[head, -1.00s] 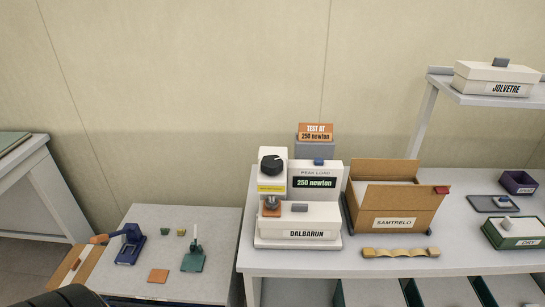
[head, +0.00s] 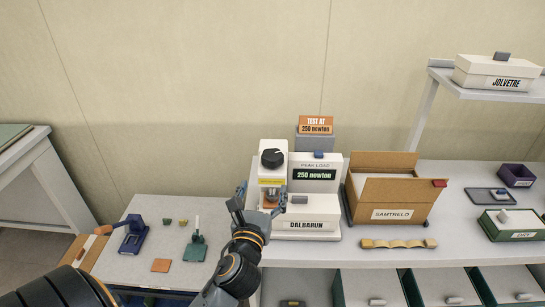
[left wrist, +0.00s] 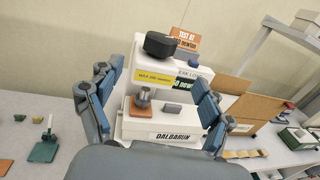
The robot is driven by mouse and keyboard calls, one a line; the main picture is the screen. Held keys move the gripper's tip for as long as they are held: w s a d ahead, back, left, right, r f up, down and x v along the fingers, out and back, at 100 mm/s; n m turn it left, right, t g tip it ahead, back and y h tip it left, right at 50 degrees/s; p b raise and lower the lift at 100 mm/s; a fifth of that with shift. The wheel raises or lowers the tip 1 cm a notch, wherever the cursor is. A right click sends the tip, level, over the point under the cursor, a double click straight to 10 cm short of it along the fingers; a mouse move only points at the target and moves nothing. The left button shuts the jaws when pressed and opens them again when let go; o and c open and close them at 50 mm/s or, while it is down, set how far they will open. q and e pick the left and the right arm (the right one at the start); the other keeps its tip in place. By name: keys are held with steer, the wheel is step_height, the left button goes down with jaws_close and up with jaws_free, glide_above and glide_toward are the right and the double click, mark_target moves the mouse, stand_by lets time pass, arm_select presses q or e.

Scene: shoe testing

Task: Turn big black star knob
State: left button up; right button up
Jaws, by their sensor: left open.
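The machine's display (head: 314,174) reads 250 newton. My left gripper (head: 260,202) is in front of the machine's lower left part, below the knob and apart from it. In the left wrist view its open fingers (left wrist: 152,90) stand on either side of the machine, with nothing held. My right gripper is not in view.
An orange sign (head: 316,125) reading TEST AT 250 newton stands behind the machine. The SAMTRELD cardboard box (head: 392,214) stands close on its right. A wavy tan piece (head: 398,244) lies at the table's front. A lower table (head: 180,220) on the left holds small tools.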

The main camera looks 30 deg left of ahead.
mark_target(273, 157)
arm_select(q)
steer(key=p+x, duration=0.2)
steer(key=x, duration=1.1)
steer(key=shift+w+p, duration=0.35)
steer(key=shift+w, duration=0.05)
steer(key=c, duration=1.2)
